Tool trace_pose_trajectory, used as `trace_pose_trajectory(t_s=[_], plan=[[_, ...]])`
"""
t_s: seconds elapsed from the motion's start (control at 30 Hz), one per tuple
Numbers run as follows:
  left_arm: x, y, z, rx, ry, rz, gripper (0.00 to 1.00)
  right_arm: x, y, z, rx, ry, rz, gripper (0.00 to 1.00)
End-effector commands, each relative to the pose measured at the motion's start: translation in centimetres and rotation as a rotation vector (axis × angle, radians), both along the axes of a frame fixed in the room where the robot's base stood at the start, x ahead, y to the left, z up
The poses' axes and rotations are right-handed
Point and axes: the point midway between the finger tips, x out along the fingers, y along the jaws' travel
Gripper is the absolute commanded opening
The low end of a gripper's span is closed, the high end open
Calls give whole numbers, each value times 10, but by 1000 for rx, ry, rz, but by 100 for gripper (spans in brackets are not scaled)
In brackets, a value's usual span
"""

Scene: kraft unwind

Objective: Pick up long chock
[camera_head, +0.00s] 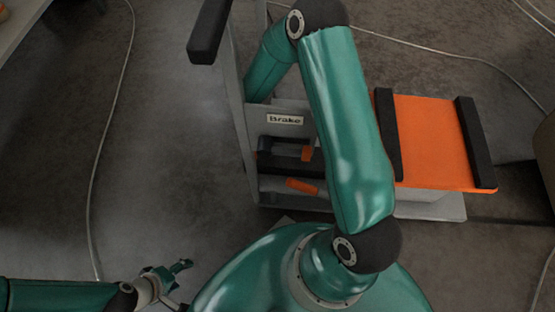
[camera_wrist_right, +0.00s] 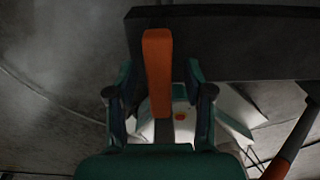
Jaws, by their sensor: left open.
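Two orange pieces, an upper one (camera_head: 307,153) and a lower one (camera_head: 302,186), show in the shelves of a grey stand in the head view. I cannot tell which thing is the long chock. In the right wrist view, an upright orange bar (camera_wrist_right: 158,75) lies between the fingers of my right gripper (camera_wrist_right: 160,90), with gaps on both sides. That gripper is open and is hidden in the head view. My left gripper (camera_head: 183,281) is open and empty at the lower left, apart from the stand.
A "brake" label (camera_head: 285,119) is on the stand. An orange plate (camera_head: 430,140) with two black bars lies to its right. A dark beam (camera_wrist_right: 240,45) crosses behind the orange bar in the wrist view. A cable (camera_head: 105,140) crosses the open floor at left.

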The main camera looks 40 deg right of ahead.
Motion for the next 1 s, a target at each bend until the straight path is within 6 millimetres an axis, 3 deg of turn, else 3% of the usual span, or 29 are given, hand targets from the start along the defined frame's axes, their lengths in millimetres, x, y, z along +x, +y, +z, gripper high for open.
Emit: trace_pose_trajectory(t_s=[0.03, 0.3, 0.77, 1.0], plan=[[0, 0, 0, 0, 0, 0, 67, 0, 0, 0, 0, 0, 0, 45], [0, 0, 0, 0, 0, 0, 67, 0, 0, 0, 0, 0, 1, 0], [0, 0, 2, 0, 0, 0, 67, 0, 0, 3, -1, -1, 2, 0], [0, 0, 11, 0, 0, 0, 67, 1, 0, 21, -2, -1, 1, 0]])
